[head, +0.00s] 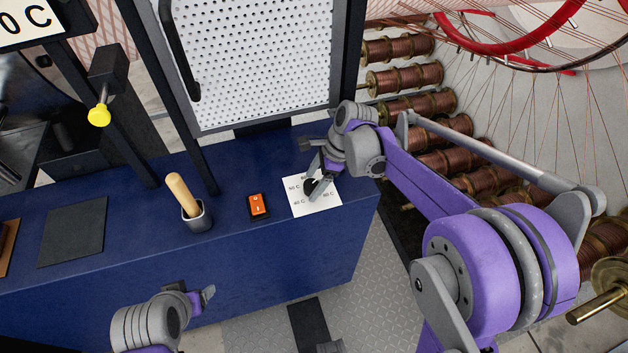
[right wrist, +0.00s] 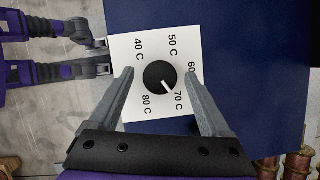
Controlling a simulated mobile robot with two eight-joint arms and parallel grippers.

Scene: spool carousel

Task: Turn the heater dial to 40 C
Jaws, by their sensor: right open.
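The heater dial (right wrist: 160,76) is a round black knob with a white pointer line. It sits on a white plate (right wrist: 123,47) marked 40 C to 80 C. In the right wrist view the pointer points at the 70 C mark. My right gripper (right wrist: 160,73) is open, with one finger on each side of the knob and gaps between. In the head view my right gripper (head: 315,182) is over the plate (head: 327,201) and partly hides the dial. My left gripper (head: 195,294) is low in front of the blue bench; its opening is unclear.
A perforated panel (head: 250,60) stands behind. Copper wire spools (head: 405,77) and a red wheel (head: 510,45) are on the right.

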